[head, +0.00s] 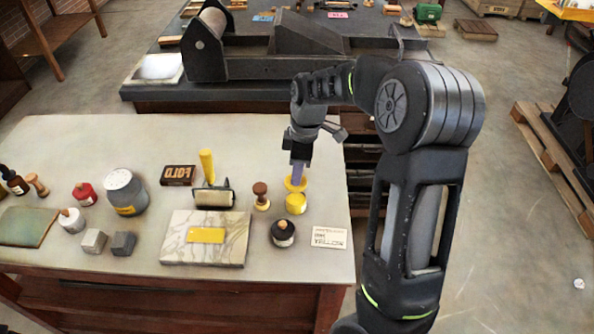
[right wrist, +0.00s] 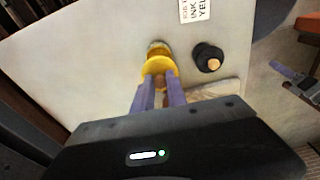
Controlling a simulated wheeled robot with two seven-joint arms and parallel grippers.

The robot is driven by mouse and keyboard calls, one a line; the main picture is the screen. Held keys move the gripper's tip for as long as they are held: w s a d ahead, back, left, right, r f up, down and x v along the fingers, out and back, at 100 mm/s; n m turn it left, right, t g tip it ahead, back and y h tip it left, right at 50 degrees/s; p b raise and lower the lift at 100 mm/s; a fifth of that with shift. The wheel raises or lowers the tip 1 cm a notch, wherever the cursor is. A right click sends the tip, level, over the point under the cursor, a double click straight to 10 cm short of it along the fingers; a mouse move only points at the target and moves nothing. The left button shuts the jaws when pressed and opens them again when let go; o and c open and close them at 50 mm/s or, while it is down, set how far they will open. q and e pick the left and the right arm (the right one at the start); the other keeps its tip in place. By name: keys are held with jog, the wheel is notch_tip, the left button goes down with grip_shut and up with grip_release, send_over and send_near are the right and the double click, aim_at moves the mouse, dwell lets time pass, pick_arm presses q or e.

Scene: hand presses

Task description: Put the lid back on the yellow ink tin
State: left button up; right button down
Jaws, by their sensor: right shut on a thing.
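The yellow ink tin (head: 296,205) stands on the pale tabletop near its right end, left of a small printed card. My right gripper (head: 299,172) points down just behind and above the tin, shut on the yellow lid (head: 294,184). In the right wrist view the lid (right wrist: 159,66) sits between the fingertips (right wrist: 160,78), and part of the tin (right wrist: 158,48) shows past it. The lid overlaps the tin's top edge in the picture; I cannot tell whether they touch. My left gripper is out of view.
The table's right edge is near.

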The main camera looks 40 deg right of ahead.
jog(key=shift+f+b, duration=1.95)
jog(key=shift+f, duration=1)
jog(key=shift+f+b, duration=0.15)
jog(key=shift+b, duration=0.25)
dwell(0.4)
jog(key=c, duration=0.8)
grip_release()
jog(key=shift+o, duration=0.2)
jog(key=shift+r+p, duration=2.4)
jog(key=shift+r, duration=1.15)
jog(key=shift+c, duration=0.6)
